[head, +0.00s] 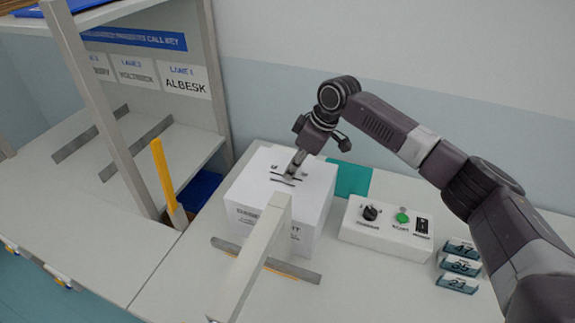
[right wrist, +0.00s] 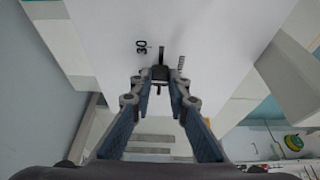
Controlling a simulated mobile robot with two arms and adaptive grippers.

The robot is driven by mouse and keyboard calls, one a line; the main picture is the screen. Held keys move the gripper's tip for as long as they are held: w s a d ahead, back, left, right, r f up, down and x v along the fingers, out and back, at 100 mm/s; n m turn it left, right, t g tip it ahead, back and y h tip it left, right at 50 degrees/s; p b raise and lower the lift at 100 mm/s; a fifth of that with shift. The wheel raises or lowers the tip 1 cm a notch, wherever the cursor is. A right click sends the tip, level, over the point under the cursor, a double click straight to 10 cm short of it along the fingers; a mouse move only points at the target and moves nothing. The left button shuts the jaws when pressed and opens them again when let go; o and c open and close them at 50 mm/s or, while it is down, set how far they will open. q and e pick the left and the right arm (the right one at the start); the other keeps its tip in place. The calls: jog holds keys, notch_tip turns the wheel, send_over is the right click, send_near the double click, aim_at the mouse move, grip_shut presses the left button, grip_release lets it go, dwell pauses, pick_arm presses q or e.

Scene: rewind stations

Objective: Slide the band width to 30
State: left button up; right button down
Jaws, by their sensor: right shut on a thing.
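A white box (head: 315,192) stands on the table, with dark slots and small marks on its top face. My right gripper (head: 291,178) reaches down onto that top face. In the right wrist view the fingers (right wrist: 159,80) are shut on a small black slider knob (right wrist: 159,72). A thin dark slot (right wrist: 161,53) runs on from the knob. A printed "30" (right wrist: 142,46) is beside the slot, slightly farther along than the knob, and "mm" (right wrist: 181,62) is on the other side. Other scale marks are hidden or too small to read. My left gripper is not in view.
Right of the box are a white control panel (head: 385,228) with a black dial, green button and switch, and number blocks (head: 461,265). A teal patch (head: 349,179) is behind. A pale post (head: 262,250) stands in front, and a labelled shelf (head: 150,75) is at left.

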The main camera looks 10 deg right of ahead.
aim_at(299, 180)
jog(key=s+d, duration=0.1)
jog(key=s+d+p, duration=0.1)
jog(key=d, duration=0.1)
jog(key=shift+d+r, duration=0.1)
jog(key=c, duration=1.8)
grip_release()
jog(key=shift+s, duration=0.1)
jog(key=shift+c, duration=0.2)
jog(key=shift+r, duration=0.25)
jog(key=v, duration=1.1)
jog(key=shift+d+r, duration=0.15)
jog(key=shift+r, duration=0.05)
